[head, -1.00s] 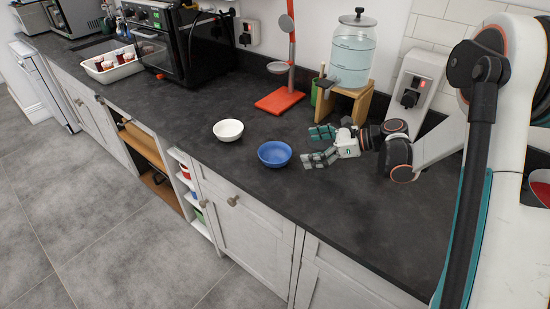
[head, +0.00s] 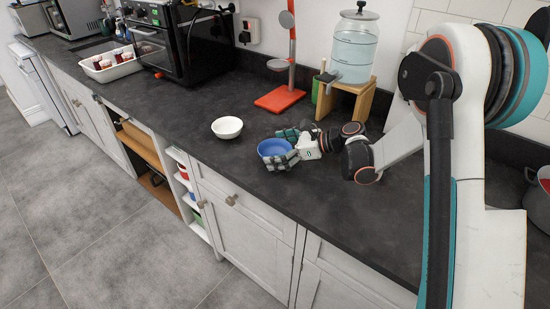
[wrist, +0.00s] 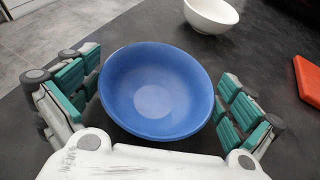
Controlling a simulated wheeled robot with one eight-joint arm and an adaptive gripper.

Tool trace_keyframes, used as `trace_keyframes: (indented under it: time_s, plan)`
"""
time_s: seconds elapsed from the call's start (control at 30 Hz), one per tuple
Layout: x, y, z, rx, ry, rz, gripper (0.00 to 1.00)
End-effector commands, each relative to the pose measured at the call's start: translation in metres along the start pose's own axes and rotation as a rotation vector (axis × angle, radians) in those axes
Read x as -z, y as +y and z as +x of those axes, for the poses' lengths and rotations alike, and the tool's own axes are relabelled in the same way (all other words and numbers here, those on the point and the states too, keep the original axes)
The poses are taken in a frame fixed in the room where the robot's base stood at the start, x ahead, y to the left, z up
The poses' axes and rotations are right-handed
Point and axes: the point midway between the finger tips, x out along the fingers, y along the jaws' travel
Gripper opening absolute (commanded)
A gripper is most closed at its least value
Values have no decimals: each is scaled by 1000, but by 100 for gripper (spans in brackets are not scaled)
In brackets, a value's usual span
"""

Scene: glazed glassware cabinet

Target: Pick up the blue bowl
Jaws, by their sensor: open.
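The blue bowl (head: 274,148) sits upright on the dark counter, near its front edge. It also shows in the wrist view (wrist: 155,90), large and central, with its empty inside facing up. My gripper (head: 287,147) is open around the bowl, one finger on each side of it. In the wrist view the fingers of my gripper (wrist: 157,100) stand left and right of the rim, with a small gap on the right; whether the left finger touches is hard to tell.
A white bowl (head: 227,127) stands just left of the blue bowl, and beyond it in the wrist view (wrist: 211,14). A red-based stand (head: 280,99) and a water dispenser on a wooden stand (head: 345,88) are behind. The counter (head: 330,215) at front right is clear.

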Motion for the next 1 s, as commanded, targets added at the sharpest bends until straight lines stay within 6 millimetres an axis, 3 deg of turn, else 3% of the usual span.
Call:
trace_keyframes:
  time_s: [0.17,0.37,0.77,1.0]
  plan:
    - [-1,0,0,0,0,0,100]
    - [-1,0,0,0,0,0,56]
    - [-4,0,-2,0,0,0,56]
    - [-28,0,-12,0,-1,0,56]
